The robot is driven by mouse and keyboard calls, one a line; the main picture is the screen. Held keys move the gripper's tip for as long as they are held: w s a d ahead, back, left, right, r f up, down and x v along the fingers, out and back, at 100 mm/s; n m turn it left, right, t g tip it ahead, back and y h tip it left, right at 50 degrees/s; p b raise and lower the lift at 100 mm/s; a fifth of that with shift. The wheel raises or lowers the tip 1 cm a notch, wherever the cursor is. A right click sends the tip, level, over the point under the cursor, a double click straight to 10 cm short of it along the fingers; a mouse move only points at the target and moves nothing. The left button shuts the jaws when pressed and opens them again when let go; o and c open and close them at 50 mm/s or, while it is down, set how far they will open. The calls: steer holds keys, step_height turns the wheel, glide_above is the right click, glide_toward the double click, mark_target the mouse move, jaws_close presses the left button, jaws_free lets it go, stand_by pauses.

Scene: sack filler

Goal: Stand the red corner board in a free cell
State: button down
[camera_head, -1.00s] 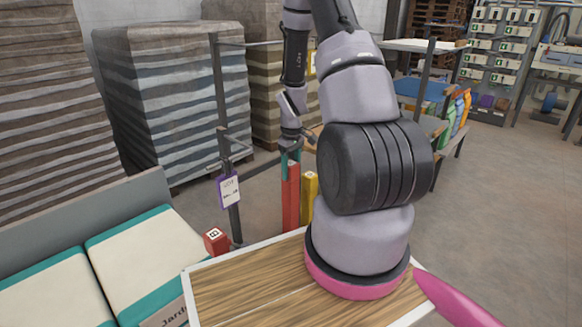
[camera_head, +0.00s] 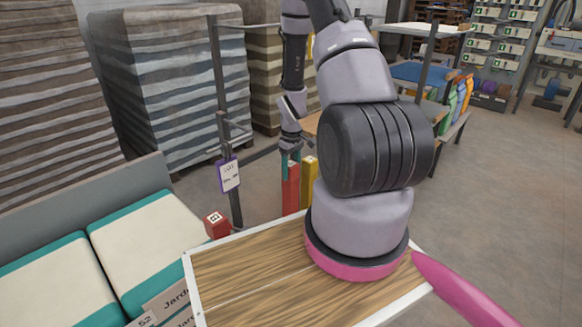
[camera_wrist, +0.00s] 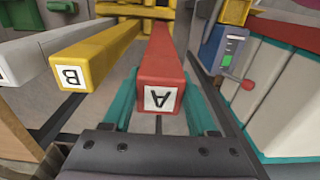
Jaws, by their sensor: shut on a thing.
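The red corner board (camera_head: 290,192) is a long, upright red post with a label on its top end. In the wrist view the board (camera_wrist: 161,62) shows the letter A and sits between two teal fingers. My gripper (camera_head: 290,160) is shut on it near its top; the gripper also shows in the wrist view (camera_wrist: 160,100). A yellow board (camera_head: 310,180) stands just right of it in the head view. In the wrist view this yellow board (camera_wrist: 95,55) is marked B, apart from the red one. The cells and the red board's lower end are hidden.
A dark post with a tag (camera_head: 229,176) and a small red labelled block (camera_head: 216,225) stand left of the red board. A wood-topped table (camera_head: 250,285) is in front. Cream-and-teal sacks (camera_head: 145,240) lie left.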

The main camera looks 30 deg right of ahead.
steer(key=shift+f, duration=0.15)
steer(key=shift+f, duration=1.05)
steer(key=shift+c, duration=0.6)
jaws_free()
step_height(320, 180, up, 11)
steer(key=shift+s+f, duration=0.1)
